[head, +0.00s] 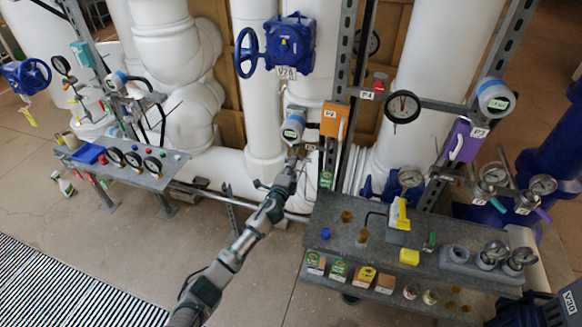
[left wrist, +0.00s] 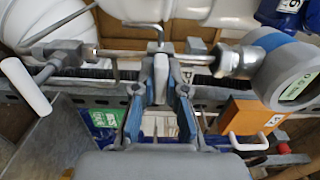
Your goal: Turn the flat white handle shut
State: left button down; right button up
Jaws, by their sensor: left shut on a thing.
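The flat white handle (left wrist: 161,76) stands upright between the two fingers of my left gripper (left wrist: 160,98) in the left wrist view. The fingers are shut on it. It hangs from a thin metal line with fittings that runs left to right behind it. In the head view my left gripper (head: 291,166) reaches up to the line below a round white-and-blue gauge (head: 292,127). The handle is too small and covered to make out there. My right gripper is not in view.
In the left wrist view, the gauge (left wrist: 290,72) and an orange box (left wrist: 245,120) are close on the right, and another white lever (left wrist: 25,87) is on the left. In the head view, a grey bench (head: 335,232) with bottles and gauges stands to the right of my arm.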

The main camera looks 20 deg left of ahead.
pick_arm(q)
jog(key=shift+s+d+f, duration=0.1)
jog(key=shift+d+f, duration=0.05)
jog(key=shift+f, duration=0.25)
jog(key=c, duration=1.4)
grip_release()
jog(key=shift+o, duration=1)
jog(key=shift+r, duration=0.15)
jog(key=s, duration=1.1)
jog(key=shift+s+a, duration=0.25)
jog(key=shift+s, duration=0.15)
